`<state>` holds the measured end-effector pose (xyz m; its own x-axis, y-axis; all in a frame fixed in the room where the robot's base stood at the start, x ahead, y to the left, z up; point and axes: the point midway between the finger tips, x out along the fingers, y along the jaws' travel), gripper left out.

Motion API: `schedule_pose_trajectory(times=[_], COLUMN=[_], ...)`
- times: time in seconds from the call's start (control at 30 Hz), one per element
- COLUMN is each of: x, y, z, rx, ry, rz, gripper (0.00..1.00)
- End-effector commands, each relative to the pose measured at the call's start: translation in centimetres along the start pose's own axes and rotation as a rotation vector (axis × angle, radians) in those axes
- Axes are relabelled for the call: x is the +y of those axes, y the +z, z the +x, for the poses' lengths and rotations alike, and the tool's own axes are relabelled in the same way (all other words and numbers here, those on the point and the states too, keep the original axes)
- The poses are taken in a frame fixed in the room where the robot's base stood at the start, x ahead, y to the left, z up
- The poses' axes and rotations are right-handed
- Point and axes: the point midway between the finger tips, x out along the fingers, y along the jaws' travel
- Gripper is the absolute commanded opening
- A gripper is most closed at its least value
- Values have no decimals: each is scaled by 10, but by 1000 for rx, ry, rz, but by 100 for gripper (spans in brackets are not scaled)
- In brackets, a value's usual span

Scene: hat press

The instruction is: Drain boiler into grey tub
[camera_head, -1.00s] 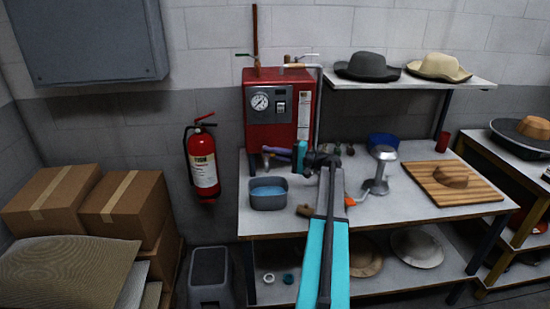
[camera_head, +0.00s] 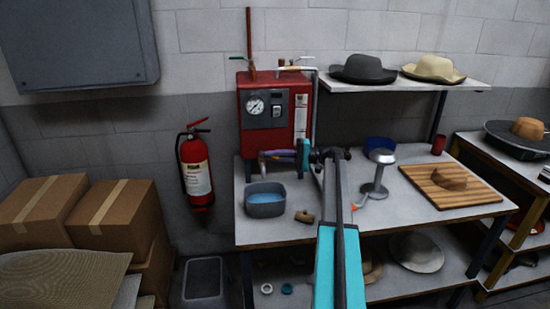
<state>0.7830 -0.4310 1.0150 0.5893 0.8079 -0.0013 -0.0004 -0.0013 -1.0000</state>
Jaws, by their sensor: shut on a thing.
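The red boiler (camera_head: 251,92) stands at the back left of the table, with a white dial on its front. Its drain tap (camera_head: 262,167) sticks out low at the front left. The grey tub (camera_head: 266,210) stands on the table below the tap and holds blue liquid. My gripper (camera_head: 279,154) reaches in from the right, just above the tub. It is shut on the tap's purplish handle (camera_head: 283,157), which is small and partly hidden by the fingers. I cannot make out whether a stream runs from the spout.
A brown wooden piece (camera_head: 304,217) lies right of the tub. A metal stand (camera_head: 377,175) and a wooden board (camera_head: 450,188) are further right. A blue bowl (camera_head: 380,144) is behind. A fire extinguisher (camera_head: 195,168) hangs left of the table. A shelf holds hats (camera_head: 363,68).

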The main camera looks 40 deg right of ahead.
Motion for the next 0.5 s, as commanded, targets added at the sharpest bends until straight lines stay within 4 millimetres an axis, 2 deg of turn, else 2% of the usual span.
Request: schedule_pose_trajectory(times=[0.4, 0.43, 0.47, 0.5], x=[-1, -1, -1, -1], y=[-1, -1, -1, -1], z=[8, 9, 9, 10], rx=[-8, -8, -9, -10], ry=[-1, -1, 0, 0], rz=[-1, -1, -1, -1], gripper=[0, 11, 16, 16])
